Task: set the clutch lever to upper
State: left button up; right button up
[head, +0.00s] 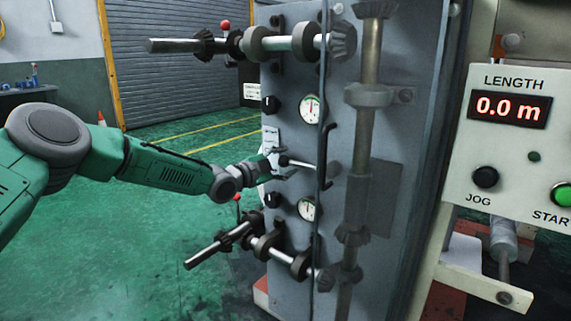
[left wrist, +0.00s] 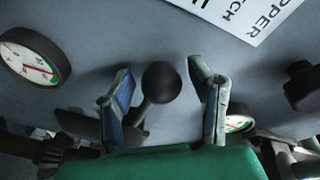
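The clutch lever (head: 300,163) is a metal rod with a black ball knob, standing out from the middle of the grey machine panel, roughly level in the head view. My right gripper is not in view.
Shafts with bevel gears (head: 290,42) stick out above, and a lower shaft (head: 235,243) below my left arm. Two gauges (head: 310,108) and a thin dark vertical rod (head: 321,130) are close by. A control box (head: 520,150) reads 0.0 m at right. Open green floor lies left.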

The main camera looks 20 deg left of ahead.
pick_arm(q)
jog(key=shift+a, duration=0.1)
grip_shut()
jog(key=shift+r+m+p, duration=0.6)
jog(key=shift+r+p, duration=0.05)
jog(key=shift+r, duration=0.1)
jog(key=shift+d+r+m+p, duration=0.2)
jog(key=shift+r+m+p, duration=0.25)
jog(key=shift+r, duration=0.15)
jog(key=shift+d+r+m+p, duration=0.15)
jog(key=shift+r+m+p, duration=0.3)
jog(key=shift+r, duration=0.15)
jog(key=shift+s+d+r+m+g+y+p, duration=0.1)
jog(key=shift+d+r+m+g+y+p, duration=0.1)
jog(key=shift+r+m, duration=0.25)
jog(key=shift+s+d+r+m+g+y+p, duration=0.1)
jog(key=shift+r+m+y+p, duration=0.1)
jog(key=shift+r+m, duration=0.25)
jog(key=shift+s+d+r+m, duration=0.1)
jog(key=shift+d+r+m, duration=0.25)
jog(key=shift+r+m, duration=0.25)
jog(key=shift+o, duration=1.6)
grip_release()
